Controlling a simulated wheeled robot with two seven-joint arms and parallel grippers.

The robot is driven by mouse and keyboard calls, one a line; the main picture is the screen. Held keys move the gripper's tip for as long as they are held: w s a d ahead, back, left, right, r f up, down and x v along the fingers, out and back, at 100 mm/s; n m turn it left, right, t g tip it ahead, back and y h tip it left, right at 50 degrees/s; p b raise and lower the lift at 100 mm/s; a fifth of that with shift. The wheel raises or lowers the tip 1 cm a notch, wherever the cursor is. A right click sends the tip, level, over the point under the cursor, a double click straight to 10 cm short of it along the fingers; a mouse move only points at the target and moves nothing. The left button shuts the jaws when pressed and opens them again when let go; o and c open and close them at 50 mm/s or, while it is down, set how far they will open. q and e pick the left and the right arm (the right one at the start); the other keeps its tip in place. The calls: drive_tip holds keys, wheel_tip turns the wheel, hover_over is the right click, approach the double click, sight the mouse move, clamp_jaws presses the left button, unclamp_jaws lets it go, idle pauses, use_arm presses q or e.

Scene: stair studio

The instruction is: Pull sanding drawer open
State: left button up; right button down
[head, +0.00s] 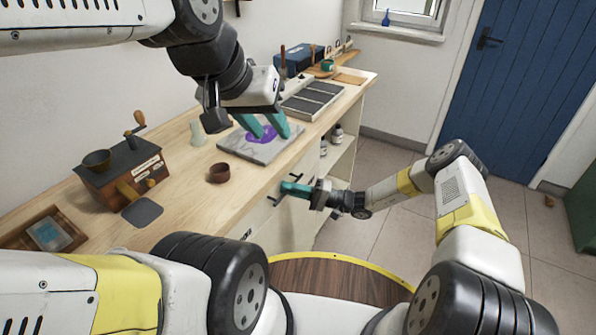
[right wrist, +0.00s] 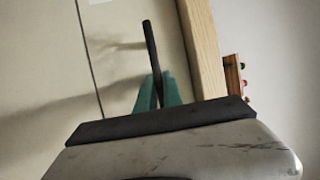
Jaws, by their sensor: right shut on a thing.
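The pale drawer front (right wrist: 125,50) fills much of the right wrist view. A thin dark bar handle (right wrist: 150,48) stands across it. My right gripper (right wrist: 158,92) has its teal fingers shut on this handle. In the head view my right gripper (head: 288,188) is at the front of the workbench (head: 343,103), just below its top edge. I cannot read a sanding label, and no clear gap shows around the drawer. My left gripper (head: 268,123) hangs over a grey slab (head: 270,150) with a purple patch (head: 261,134); its teal fingers are apart and empty.
On the bench stand a coffee grinder (head: 122,170), a small brown bowl (head: 219,172), a wooden tray (head: 42,238) and a blue box (head: 299,60). Open shelves (head: 343,150) lie right of the drawers. The tiled floor (head: 395,225) in front is mostly free.

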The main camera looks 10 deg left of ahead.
drive_tip(key=s+d, duration=0.4)
drive_tip(key=d, duration=0.8)
drive_tip(key=s+d, duration=0.5)
drive_tip(key=d, duration=0.7)
drive_tip(key=s+d, duration=0.4)
drive_tip(key=d, duration=0.8)
drive_tip(key=shift+s+d, duration=0.15)
drive_tip(key=shift+d, duration=0.1)
drive_tip(key=c, duration=1.8)
unclamp_jaws()
drive_tip(key=d, duration=0.2)
drive_tip(key=d+f, duration=0.1)
drive_tip(key=d, duration=0.4)
drive_tip(key=shift+w+d+f, duration=0.2)
drive_tip(key=shift+d+f, duration=0.05)
drive_tip(key=shift+d, duration=0.1)
